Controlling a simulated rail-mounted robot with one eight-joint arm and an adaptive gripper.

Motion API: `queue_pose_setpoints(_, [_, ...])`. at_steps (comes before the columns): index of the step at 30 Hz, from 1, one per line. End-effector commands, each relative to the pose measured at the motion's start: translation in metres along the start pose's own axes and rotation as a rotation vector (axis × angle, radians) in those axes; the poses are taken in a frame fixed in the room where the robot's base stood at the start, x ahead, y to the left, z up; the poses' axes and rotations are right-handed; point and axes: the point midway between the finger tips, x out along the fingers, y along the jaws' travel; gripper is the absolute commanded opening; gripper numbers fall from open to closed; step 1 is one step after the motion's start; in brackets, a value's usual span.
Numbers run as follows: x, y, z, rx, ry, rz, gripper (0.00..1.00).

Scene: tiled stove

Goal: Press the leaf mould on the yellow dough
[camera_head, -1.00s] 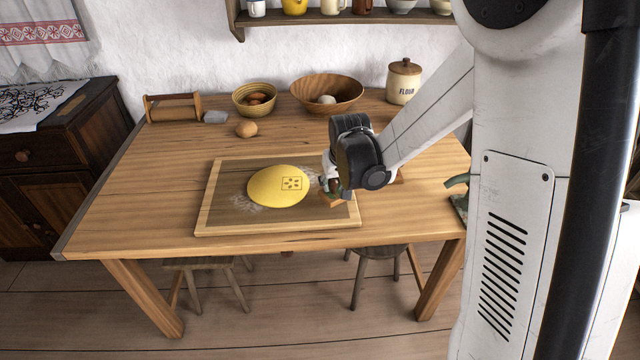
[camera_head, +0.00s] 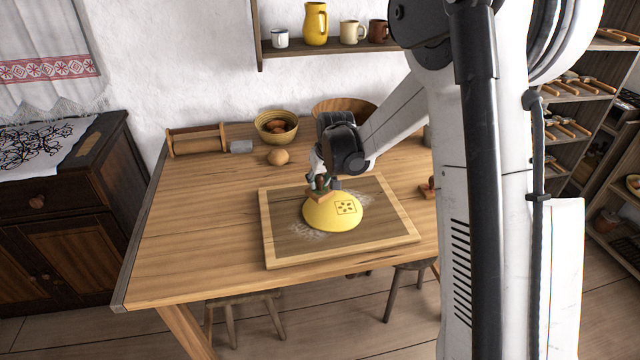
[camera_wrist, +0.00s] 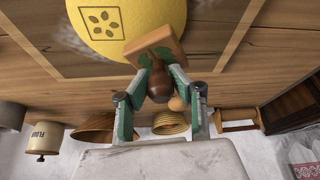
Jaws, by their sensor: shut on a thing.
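The yellow dough (camera_head: 330,214) is a smooth dome on the board (camera_head: 285,258). A square imprint with several leaf-like marks (camera_head: 346,207) shows on its right side. My gripper (camera_head: 320,178) is shut on the mould (camera_head: 319,196), a wooden block with a dark brown handle, at the dough's back left edge. In the wrist view my gripper (camera_wrist: 160,92) holds the mould (camera_wrist: 156,44) by its handle, the block tilted and overlapping the dough (camera_wrist: 125,25). The block's face is hidden, and I cannot tell whether it touches the dough.
Another small wooden stamp (camera_head: 428,189) stands right of the board. Behind are an egg (camera_head: 278,157), a yellow bowl (camera_head: 276,125), a wooden bowl (camera_head: 345,106) and a wooden rack (camera_head: 196,139). The flour jar (camera_wrist: 42,138) shows in the wrist view. The table's left side is clear.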

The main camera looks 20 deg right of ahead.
Motion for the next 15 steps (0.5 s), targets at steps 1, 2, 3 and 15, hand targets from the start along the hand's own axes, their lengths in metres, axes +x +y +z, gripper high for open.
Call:
queue_pose_setpoints(1, [0.001, 0.0, 0.0, 0.0, 0.0, 0.0, 0.0])
queue_pose_setpoints(2, [0.002, 0.0, 0.001, 0.0, 0.0, 0.0, 0.0])
queue_pose_setpoints(3, [0.004, 0.0, 0.001, 0.0, 0.0, 0.0, 0.0])
queue_pose_setpoints(15, [0.035, 0.0, 0.014, 0.0, 0.0, 0.0, 0.0])
